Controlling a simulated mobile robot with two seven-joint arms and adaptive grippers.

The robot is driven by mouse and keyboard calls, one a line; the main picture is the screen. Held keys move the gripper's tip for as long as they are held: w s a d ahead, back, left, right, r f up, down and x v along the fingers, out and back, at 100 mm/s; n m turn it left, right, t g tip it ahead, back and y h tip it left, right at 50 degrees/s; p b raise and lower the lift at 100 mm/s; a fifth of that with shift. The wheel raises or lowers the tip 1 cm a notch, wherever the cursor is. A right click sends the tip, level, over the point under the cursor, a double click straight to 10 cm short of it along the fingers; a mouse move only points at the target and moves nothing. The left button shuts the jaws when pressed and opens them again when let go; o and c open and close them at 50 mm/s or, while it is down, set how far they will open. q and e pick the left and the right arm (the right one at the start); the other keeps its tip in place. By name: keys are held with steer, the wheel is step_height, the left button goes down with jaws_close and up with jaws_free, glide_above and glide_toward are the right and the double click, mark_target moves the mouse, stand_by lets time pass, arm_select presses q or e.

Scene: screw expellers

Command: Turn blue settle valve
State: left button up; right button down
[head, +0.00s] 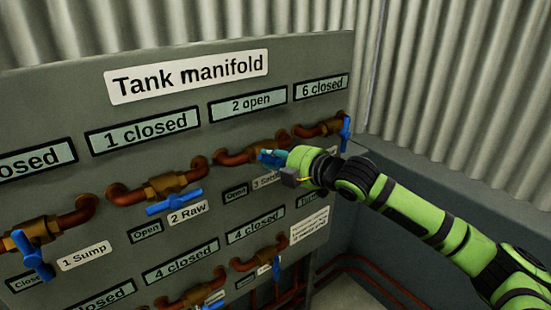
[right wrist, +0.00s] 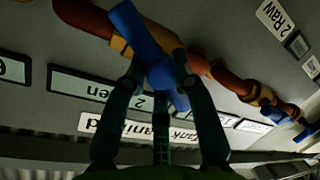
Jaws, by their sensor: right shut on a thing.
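The blue settle valve handle (head: 266,157) is on the upper copper pipe row of the grey panel, above a label partly reading "3 Settle" (head: 266,181). My right gripper (head: 284,160) is at this handle and covers part of it in the head view. In the right wrist view the blue handle (right wrist: 146,42) lies slanted between the two fingers of my right gripper (right wrist: 158,72), which is shut on it. The brass valve body behind it is partly hidden. My left gripper is not in view.
The panel is headed "Tank manifold" (head: 187,76). Blue handles sit nearby: Raw (head: 174,202) to the left, Sump (head: 33,256) farther left, another (head: 346,134) close to the right. More valves are below. A display (head: 248,104) above reads "2 open".

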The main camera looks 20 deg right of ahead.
steer(key=shift+a+r, duration=0.15)
steer(key=shift+a, duration=0.15)
steer(key=c, duration=1.2)
jaws_free()
steer(key=shift+o, duration=0.9)
steer(key=shift+s, duration=0.1)
steer(key=shift+a, duration=0.15)
steer(key=shift+s+d, duration=0.1)
steer(key=shift+d, duration=0.1)
steer(key=v, duration=1.1)
steer(key=shift+s, duration=0.35)
steer(key=shift+r, duration=0.15)
